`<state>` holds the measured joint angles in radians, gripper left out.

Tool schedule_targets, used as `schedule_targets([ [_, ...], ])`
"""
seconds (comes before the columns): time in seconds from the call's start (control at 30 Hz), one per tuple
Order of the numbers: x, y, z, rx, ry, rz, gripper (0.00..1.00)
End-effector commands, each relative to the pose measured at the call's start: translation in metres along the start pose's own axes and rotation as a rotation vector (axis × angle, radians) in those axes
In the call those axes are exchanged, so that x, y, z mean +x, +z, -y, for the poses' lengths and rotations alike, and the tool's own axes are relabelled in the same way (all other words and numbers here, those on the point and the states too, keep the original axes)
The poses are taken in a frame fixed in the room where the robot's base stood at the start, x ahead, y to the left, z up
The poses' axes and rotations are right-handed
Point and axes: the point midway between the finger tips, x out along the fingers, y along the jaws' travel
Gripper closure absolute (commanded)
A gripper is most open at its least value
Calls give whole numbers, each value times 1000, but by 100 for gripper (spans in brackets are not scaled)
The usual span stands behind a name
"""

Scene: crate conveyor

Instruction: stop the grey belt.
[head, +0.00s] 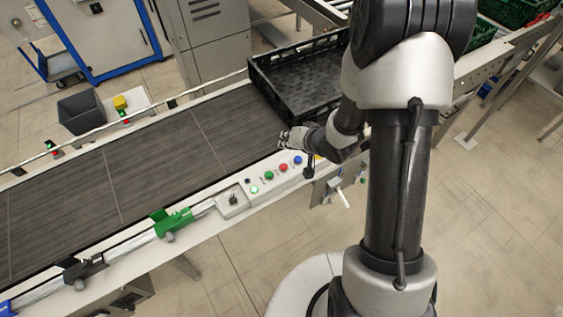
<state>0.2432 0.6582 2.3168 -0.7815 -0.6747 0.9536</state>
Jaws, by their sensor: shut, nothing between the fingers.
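The grey belt (150,155) runs diagonally from the lower left to the upper right in the head view. A light control panel (262,182) sits on its near edge. It carries a dark knob (233,200), a lit pale green button (254,189), a green button (269,175), a red button (283,167) and a blue button (298,160). My gripper (284,138) is shut and empty. In the picture it appears just above the red and blue buttons, over the belt's near side; its height is hard to tell.
A black crate (262,88) stands on the belt at the upper right, partly behind my arm. A green clamp (172,222) sits on the near rail. A grey bin (82,112) and a yellow-topped button box (120,103) are beyond the belt.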

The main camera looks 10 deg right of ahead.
Motion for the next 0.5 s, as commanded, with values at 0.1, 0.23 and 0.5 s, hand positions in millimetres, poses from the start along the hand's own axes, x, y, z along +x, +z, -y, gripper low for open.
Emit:
schedule_targets([
  [0.1, 0, 0, 0, -1, 1, -1, 100],
  [0.23, 0, 0, 0, -1, 1, -1, 100],
  [0.5, 10, 7, -7, -2, 2, -2, 100],
])
